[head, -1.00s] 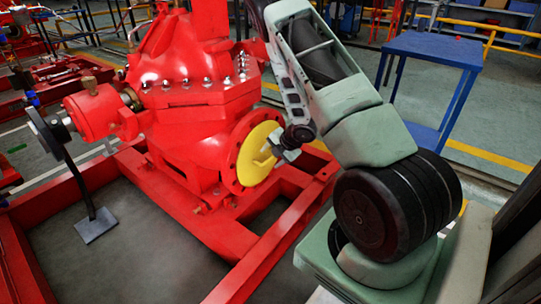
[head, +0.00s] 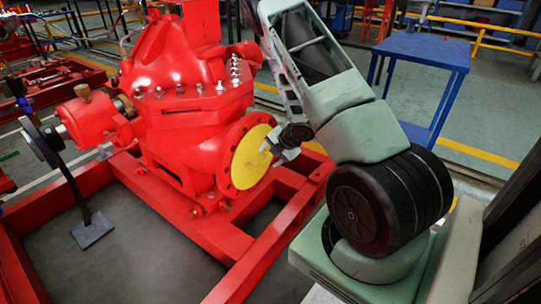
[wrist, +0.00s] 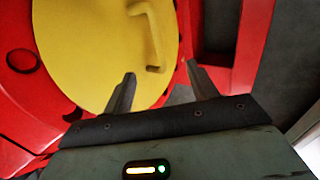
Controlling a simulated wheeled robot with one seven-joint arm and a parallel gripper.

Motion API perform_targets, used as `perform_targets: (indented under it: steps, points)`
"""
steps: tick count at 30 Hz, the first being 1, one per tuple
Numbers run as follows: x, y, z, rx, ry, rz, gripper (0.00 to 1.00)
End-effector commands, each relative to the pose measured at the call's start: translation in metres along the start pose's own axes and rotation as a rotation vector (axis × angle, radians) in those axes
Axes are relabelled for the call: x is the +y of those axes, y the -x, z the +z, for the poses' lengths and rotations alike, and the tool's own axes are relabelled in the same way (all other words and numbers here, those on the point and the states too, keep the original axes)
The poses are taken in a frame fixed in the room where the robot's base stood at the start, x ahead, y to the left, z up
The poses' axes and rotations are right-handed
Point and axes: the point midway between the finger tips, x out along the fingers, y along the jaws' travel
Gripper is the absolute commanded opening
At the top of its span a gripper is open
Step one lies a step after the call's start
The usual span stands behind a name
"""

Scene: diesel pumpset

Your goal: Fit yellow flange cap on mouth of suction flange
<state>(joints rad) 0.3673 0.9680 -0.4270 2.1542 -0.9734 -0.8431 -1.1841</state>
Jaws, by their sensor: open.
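The yellow flange cap (head: 250,158) is a round disc on the mouth of the red suction flange (head: 226,170), with the red ring showing around it. I cannot tell how deeply it is seated. In the wrist view the cap (wrist: 90,50) fills the upper left, and its bar handle (wrist: 157,35) stands out from its face. Part of the flange ring (wrist: 22,62) with a bolt hole shows at the left edge. My gripper (wrist: 160,71) is open and empty. Its fingertips lie near the handle's lower end, not closed on it. In the head view my gripper (head: 271,149) is beside the cap's right side.
The red pump body (head: 190,110) stands behind and left of the cap. Red base rails (head: 265,250) run below it. A blue table (head: 425,50) stands at the back right, with yellow railings behind.

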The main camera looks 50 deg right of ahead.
Motion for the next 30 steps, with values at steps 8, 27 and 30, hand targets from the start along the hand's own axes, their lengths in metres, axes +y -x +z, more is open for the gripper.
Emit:
perform_targets:
  steps: [8,27,30]
  points:
    - [-0.007,0.004,0.001,-0.001,-0.001,0.0,0.58]
    - [-0.045,0.032,0.0,0.0,-0.001,0.0,0.58]
    - [-0.048,0.035,0.0,0.0,0.0,0.0,0.58]
